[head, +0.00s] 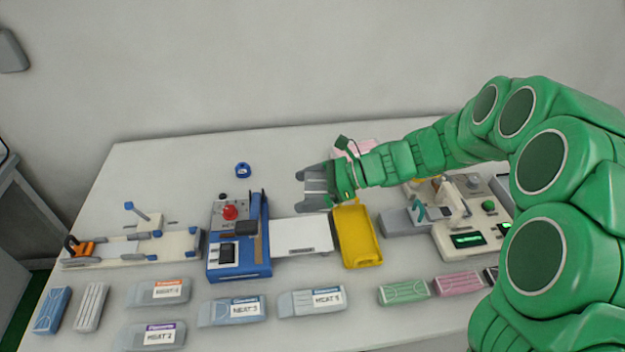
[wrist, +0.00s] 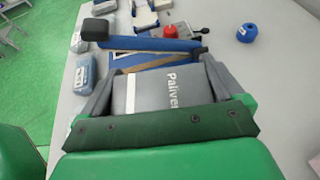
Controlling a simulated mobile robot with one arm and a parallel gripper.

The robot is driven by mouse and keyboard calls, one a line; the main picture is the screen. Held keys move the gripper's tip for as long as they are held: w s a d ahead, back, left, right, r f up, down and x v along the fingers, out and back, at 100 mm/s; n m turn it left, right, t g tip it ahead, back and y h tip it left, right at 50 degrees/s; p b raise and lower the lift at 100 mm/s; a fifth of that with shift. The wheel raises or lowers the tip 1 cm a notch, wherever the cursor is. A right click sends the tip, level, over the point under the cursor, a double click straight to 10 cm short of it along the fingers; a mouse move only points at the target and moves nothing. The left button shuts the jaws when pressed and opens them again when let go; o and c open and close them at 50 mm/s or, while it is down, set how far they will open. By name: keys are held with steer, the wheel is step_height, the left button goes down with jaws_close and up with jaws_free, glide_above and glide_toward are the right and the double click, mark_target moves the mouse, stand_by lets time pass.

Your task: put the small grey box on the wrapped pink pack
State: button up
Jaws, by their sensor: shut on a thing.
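My gripper (head: 308,187) is raised over the table, left of the yellow tray's top end in the head view. It is shut on the small grey box (wrist: 148,92), which shows between the fingers in the wrist view with part of a printed word and a white stripe. A wrapped pink pack (head: 459,283) lies at the front right of the table, beside a green pack. Another pale pink thing (head: 358,147) lies behind my forearm, partly hidden; I cannot tell its full shape. The grey box is apart from both.
A blue machine with a red knob (head: 230,212), a white plate (head: 301,236) and a yellow tray (head: 358,237) fill the middle. Several labelled boxes (head: 232,311) line the front. A control station (head: 468,235) stands right. A blue roll (head: 243,170) lies at the back, with clear table around it.

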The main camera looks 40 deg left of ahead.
steer(key=w+r+m+t+y, duration=0.2)
steer(key=w+m+t, duration=0.25)
steer(key=w, duration=0.85)
steer(key=m+t, duration=0.3)
steer(key=t, duration=0.1)
glide_above(353, 148)
steer(key=shift+y, duration=0.4)
steer(key=f, duration=0.7)
steer(key=shift+s+d+f, duration=0.25)
steer(key=shift+s+d, duration=0.05)
steer(key=shift+w+a+f, duration=0.2)
steer(key=shift+w+f, duration=0.05)
steer(key=shift+f, duration=1.7)
steer(key=shift+f, duration=0.2)
steer(key=o, duration=0.7)
